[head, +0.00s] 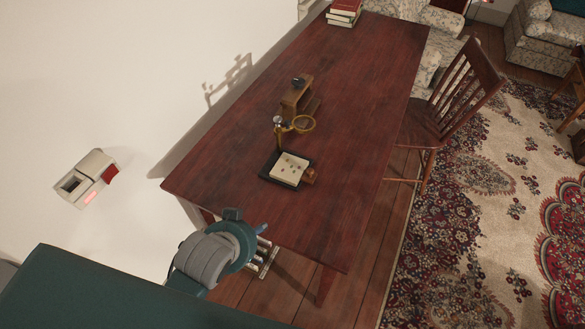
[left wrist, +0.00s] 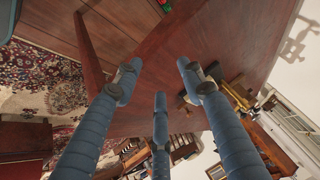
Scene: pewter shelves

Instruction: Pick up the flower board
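The flower board (head: 288,169) looks like a small cream panel with several dark spots. It lies on a black base at the foot of a brass magnifier stand (head: 280,135), on the near half of the dark red table (head: 340,150). My left gripper (head: 266,260) is at the table's near end, short of the board and apart from it. In the left wrist view its three blue fingers (left wrist: 157,82) are spread, with nothing between them. I cannot make out the board clearly in that view. My right gripper does not show.
A brown wooden piece (head: 296,96) stands behind the magnifier, and a small brown block (head: 309,176) is beside the board. Books (head: 343,12) are at the far end. A wooden chair (head: 452,105) is at the right side. The table's near right area is clear.

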